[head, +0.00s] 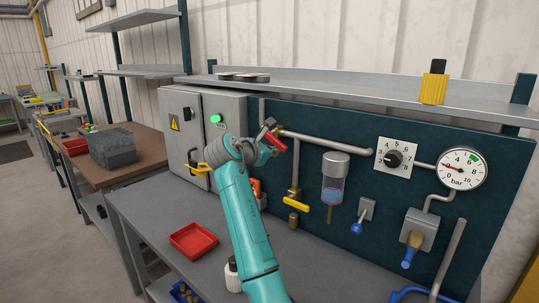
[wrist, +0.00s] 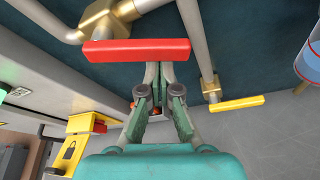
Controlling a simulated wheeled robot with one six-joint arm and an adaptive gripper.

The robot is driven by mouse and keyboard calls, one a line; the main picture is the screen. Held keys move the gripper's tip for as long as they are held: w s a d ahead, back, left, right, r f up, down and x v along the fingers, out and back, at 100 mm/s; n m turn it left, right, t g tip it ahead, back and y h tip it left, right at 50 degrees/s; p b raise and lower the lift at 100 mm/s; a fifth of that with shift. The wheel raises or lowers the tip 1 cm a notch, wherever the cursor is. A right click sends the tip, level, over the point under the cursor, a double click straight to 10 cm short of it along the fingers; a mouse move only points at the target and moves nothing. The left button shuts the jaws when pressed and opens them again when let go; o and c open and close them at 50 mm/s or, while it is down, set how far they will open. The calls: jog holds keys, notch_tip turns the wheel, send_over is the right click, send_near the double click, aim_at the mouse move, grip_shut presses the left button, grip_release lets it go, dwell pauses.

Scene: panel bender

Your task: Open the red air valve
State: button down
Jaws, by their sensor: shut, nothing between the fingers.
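The red air valve has a red bar handle (wrist: 137,52) on a brass body (wrist: 105,18) in the pipe run on the dark panel. In the wrist view the bar lies crosswise, roughly level. In the head view the red handle (head: 276,142) shows at the end of my arm, near the pipe's left end. My gripper (wrist: 158,70) is shut and empty, with its fingers together at the bar's lower edge. The bar hides the fingertips, so I cannot tell whether they touch it. In the head view my arm hides most of the gripper.
A yellow-handled valve (head: 295,204) hangs below right, beside a filter bowl (head: 335,180). A pressure gauge (head: 462,168) and dial (head: 395,158) are further right. A grey cabinet (head: 205,115) with a yellow lockout handle (head: 198,168) stands left. A red tray (head: 194,240) lies on the bench.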

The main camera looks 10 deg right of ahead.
jog(key=shift+s+d+r+n+g+h, duration=0.2)
jog(key=shift+r+n+g, duration=0.1)
jog(key=shift+r+n, duration=0.25)
jog(key=shift+s+d+r+n+g+h, duration=0.1)
jog(key=shift+s+r+n+g+h, duration=0.15)
jog(key=shift+n, duration=0.4)
jog(key=shift+r, duration=0.35)
jog(key=shift+d, duration=0.1)
notch_tip(320, 180, down, 5)
jog(key=r+v, duration=0.1)
jog(key=v, duration=0.9)
jog(key=shift+w, duration=0.15)
